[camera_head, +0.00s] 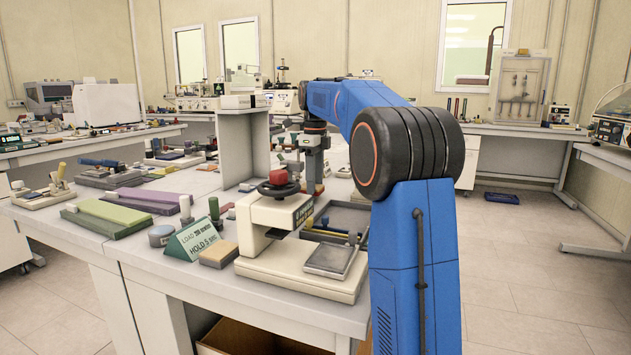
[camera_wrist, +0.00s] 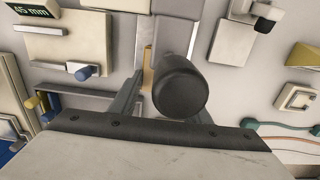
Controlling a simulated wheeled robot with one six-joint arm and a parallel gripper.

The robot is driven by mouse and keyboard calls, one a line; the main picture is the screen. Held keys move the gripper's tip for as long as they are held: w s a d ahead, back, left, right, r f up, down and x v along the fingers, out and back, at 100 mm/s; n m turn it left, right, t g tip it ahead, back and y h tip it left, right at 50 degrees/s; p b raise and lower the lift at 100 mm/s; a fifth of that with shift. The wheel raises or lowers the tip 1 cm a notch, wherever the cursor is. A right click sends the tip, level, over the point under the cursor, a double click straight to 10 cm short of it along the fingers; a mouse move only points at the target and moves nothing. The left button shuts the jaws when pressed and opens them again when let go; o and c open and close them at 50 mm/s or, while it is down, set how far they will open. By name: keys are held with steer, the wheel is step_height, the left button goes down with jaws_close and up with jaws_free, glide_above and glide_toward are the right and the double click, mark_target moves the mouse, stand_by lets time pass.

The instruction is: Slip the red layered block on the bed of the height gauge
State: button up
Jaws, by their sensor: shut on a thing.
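My gripper (camera_head: 313,188) points down over the far part of the bench, behind the cream press. In the wrist view my gripper (camera_wrist: 163,62) has a dark rounded cylinder (camera_wrist: 180,88) between its fingers, and it appears shut on it. A narrow tan strip (camera_wrist: 148,66) shows beside the cylinder. I cannot make out the red layered block in either view. A dark display reading 45 mm (camera_wrist: 36,7) is at the top left of the wrist view, by a pale plate (camera_wrist: 55,45); I cannot tell whether this is the height gauge.
The cream press (camera_head: 300,235) with a red knob stands at the bench's front edge. A green sign (camera_head: 195,240), a green slab (camera_head: 103,218) and a purple slab (camera_head: 140,199) lie left of it. A grey upright panel (camera_head: 241,145) stands left of my gripper.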

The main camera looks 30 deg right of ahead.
steer(key=o, duration=1.1)
steer(key=shift+o, duration=0.2)
steer(key=shift+r, duration=3.7)
